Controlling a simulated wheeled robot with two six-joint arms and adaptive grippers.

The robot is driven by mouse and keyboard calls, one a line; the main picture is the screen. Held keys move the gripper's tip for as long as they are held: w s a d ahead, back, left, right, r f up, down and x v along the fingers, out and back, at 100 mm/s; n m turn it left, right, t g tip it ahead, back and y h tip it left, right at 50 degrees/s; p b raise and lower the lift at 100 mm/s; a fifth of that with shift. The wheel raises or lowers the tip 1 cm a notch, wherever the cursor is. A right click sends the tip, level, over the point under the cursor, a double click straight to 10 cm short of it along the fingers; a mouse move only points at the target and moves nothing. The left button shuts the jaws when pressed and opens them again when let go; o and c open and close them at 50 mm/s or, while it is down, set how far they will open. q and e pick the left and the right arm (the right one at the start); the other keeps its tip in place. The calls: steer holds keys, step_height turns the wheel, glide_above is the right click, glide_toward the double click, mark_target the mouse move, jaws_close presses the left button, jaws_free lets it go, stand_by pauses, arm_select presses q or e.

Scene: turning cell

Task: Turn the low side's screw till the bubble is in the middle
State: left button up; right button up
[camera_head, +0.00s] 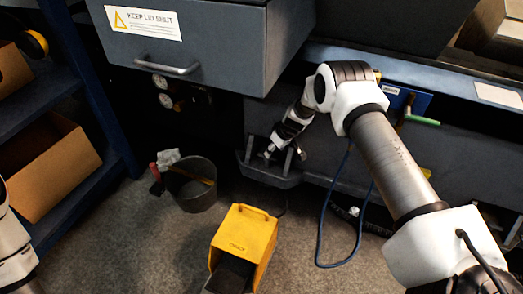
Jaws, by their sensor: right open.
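My right arm reaches in from the right, and its gripper (280,152) is open at a grey trough-like part (268,174) low on the machine's front. The fingers are small and dark here, and I cannot tell whether they touch anything. No levelling screw and no bubble can be made out. The gripper and the shadow under the machine may hide the screw. My left gripper is not in view; only a white piece of my left arm shows at the left edge.
A yellow pedal box (257,235) and a grey bucket (194,187) stand on the floor. A blue cable (325,235) loops down at the right. A drawer-like box (190,50) overhangs at the upper left. Blue shelves (105,90) with cardboard boxes (55,165) stand left.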

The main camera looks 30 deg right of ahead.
steer(key=b, duration=0.4)
glide_above(267, 167)
steer(key=f, duration=0.6)
steer(key=shift+w+d+f, duration=0.15)
steer(key=shift+d+f, duration=0.1)
steer(key=shift+d, duration=0.15)
steer(key=shift+r, duration=0.1)
